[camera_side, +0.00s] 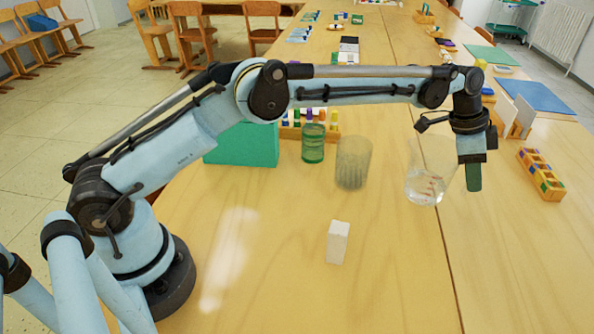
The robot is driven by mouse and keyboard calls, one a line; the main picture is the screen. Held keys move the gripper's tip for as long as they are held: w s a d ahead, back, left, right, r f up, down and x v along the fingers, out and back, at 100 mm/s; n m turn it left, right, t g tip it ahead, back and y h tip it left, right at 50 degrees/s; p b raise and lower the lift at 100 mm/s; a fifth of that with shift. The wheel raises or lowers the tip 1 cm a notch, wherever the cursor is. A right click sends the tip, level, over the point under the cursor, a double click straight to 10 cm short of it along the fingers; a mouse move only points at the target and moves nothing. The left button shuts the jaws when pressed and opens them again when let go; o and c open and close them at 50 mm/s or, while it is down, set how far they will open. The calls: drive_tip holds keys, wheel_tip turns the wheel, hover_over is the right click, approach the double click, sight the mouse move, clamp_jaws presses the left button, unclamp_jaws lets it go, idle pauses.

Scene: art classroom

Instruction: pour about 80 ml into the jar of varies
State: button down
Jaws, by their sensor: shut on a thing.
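My gripper (468,172) is at the right, pointing down. It is shut on a clear glass (425,186) just to its left, with a shallow layer of clear liquid near the bottom. I cannot tell whether the glass touches the table. Reddish marks show low in the glass. A ribbed, greyish see-through vessel (353,164) stands left of it and looks empty. A green see-through vessel (313,144) stands further left. Which vessel is the jar the task names, I cannot tell.
A white block (338,242) stands on the table (375,285) in front. A green box (241,146) and a wooden rack (290,132) stand behind. A wooden holder with coloured pieces (541,174) lies at the right, near a white upright panel (520,118). The front table is mostly clear.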

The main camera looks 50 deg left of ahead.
drive_tip(key=shift+w+a+f+n, duration=0.2)
drive_tip(key=shift+w+a, duration=0.1)
drive_tip(key=shift+a, duration=0.1)
drive_tip(key=shift+w+a+f+n, duration=0.2)
drive_tip(key=shift+w+a, duration=0.1)
drive_tip(key=shift+a, duration=0.1)
drive_tip(key=shift+r, duration=0.15)
drive_tip(key=shift+s+a+r+t+h, duration=0.4)
drive_tip(key=shift+a+r+t+h, duration=0.15)
drive_tip(key=shift+r+h, duration=0.2)
drive_tip(key=shift+s+a+r+t+h, duration=0.35)
drive_tip(key=shift+a+r+t+h, duration=0.25)
drive_tip(key=shift+r, duration=0.2)
drive_tip(key=s+a+r+t+h, duration=0.4)
drive_tip(key=a+r+h, duration=0.1)
drive_tip(key=r, duration=0.5)
drive_tip(key=shift+a+h, duration=0.4)
drive_tip(key=shift+h, duration=0.35)
drive_tip(key=shift+s+a+t+h, duration=0.4)
drive_tip(key=shift+a+t+h, duration=0.05)
drive_tip(key=shift+t+h, duration=0.1)
drive_tip(key=shift+s+a+r+h, duration=0.15)
drive_tip(key=shift+a+r+h, duration=0.1)
